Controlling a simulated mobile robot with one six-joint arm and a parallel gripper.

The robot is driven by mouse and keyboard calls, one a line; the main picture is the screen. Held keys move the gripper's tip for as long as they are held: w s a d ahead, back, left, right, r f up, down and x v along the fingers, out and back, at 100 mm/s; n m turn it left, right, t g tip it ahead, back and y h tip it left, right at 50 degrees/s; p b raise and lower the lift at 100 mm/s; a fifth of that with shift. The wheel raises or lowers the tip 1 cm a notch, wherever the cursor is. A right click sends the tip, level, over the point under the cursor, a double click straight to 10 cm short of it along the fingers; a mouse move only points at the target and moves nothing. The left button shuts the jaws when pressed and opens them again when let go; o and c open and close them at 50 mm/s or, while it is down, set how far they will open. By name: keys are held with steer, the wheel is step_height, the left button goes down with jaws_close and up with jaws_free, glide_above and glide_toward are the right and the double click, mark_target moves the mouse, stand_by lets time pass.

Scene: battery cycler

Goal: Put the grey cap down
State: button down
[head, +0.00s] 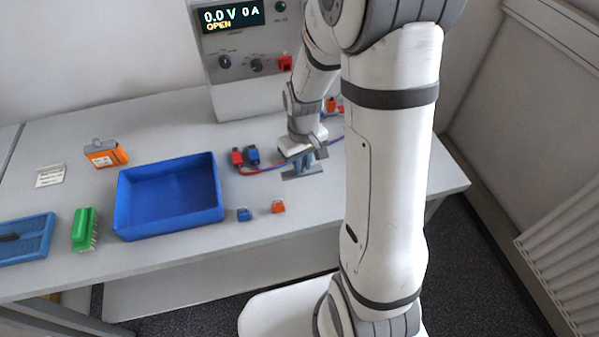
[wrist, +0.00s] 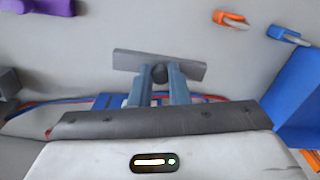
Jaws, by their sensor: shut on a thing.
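The grey cap (wrist: 190,69) is a flat grey bar with a dark round knob in the wrist view. My gripper (wrist: 160,74) is shut on the knob, with one finger on each side. In the head view my gripper (head: 303,165) points down over the bench, right of the blue bin. The grey cap (head: 313,171) shows there as a flat strip under the fingers, at or just above the bench top. I cannot tell whether it touches the bench. The knob is mostly hidden by the fingers in the head view.
The blue bin (head: 120,208) stands left of my gripper. Small blue (head: 244,214) and orange (head: 278,206) pieces lie in front. A red connector (head: 237,158) and a blue connector (head: 253,156) with cables lie close by. The cycler (head: 235,100) stands behind.

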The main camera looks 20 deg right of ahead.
steer(key=shift+f+p, duration=0.3)
steer(key=shift+f, duration=2.2)
steer(key=shift+f, duration=0.2)
steer(key=c, duration=1.4)
jaws_free()
steer(key=shift+r, duration=0.15)
